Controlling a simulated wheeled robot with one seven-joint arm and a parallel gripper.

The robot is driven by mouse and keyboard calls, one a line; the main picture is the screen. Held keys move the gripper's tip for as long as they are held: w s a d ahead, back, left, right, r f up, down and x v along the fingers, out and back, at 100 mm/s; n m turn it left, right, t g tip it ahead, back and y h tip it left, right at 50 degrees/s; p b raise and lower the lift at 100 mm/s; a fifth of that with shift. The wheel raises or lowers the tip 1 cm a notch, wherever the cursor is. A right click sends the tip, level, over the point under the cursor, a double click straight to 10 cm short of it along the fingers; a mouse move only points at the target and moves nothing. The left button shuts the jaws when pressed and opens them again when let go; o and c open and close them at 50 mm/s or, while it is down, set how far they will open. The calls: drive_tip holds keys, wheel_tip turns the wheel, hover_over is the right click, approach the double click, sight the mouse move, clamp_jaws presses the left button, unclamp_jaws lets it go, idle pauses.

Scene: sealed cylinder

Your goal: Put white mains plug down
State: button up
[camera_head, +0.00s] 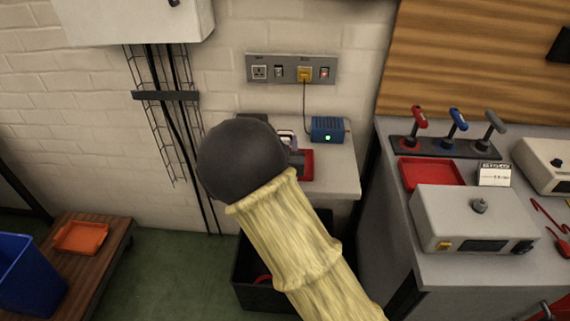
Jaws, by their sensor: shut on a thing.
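My arm, in a yellow sleeve with a dark round joint, reaches over the small grey table (345,178) by the brick wall. My gripper (293,150) shows only in part beyond the dark joint, low over the table. It is shut on a small whitish thing, which looks like the white mains plug (286,137). The joint hides most of the plug and the fingers. A red tray (308,166) lies on the table right beside the gripper, partly covered. I cannot tell whether the plug touches the table or the tray.
A blue box (328,130) with a green light stands at the table's back right, its cable running to a yellow plug (304,74) in the wall socket panel (265,62). A grey bench (445,270) with levers and instruments stands right. A dark crate (243,275) is below.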

drive_tip(key=shift+f, duration=1.45)
wheel_tip(320, 180, down, 4)
drive_tip(key=shift+f, duration=0.1)
